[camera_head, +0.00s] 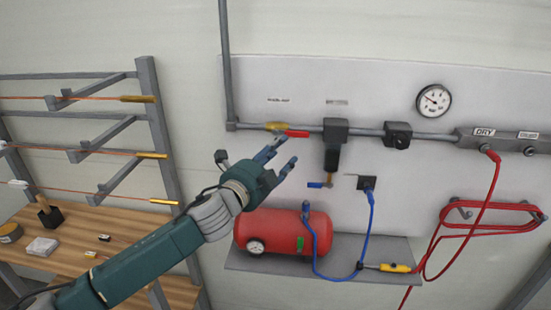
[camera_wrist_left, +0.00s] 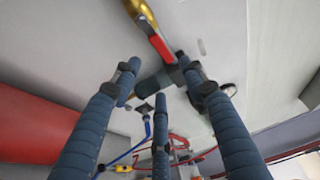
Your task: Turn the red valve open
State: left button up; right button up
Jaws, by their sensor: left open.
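The red valve lever (camera_head: 298,133) sits on a brass valve body (camera_head: 274,126) in the grey pipe on the wall panel. The lever points right, roughly along the pipe. My left gripper (camera_head: 281,149) is open and empty, just below the valve, with its fingers raised towards it. In the left wrist view the red lever (camera_wrist_left: 160,47) and the brass body (camera_wrist_left: 140,10) show at the top centre, beyond the spread fingers. I see no clear contact between fingers and lever. My right gripper is not in view.
A dark filter unit (camera_head: 332,155) hangs from the pipe just right of the lever. A red tank (camera_head: 275,232) stands on a shelf below my left gripper. A blue hose (camera_head: 370,215) and a coiled red hose (camera_head: 485,212) are further right. A rack stands at the left.

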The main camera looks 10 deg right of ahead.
pick_arm(q)
jog(key=shift+v, duration=1.25)
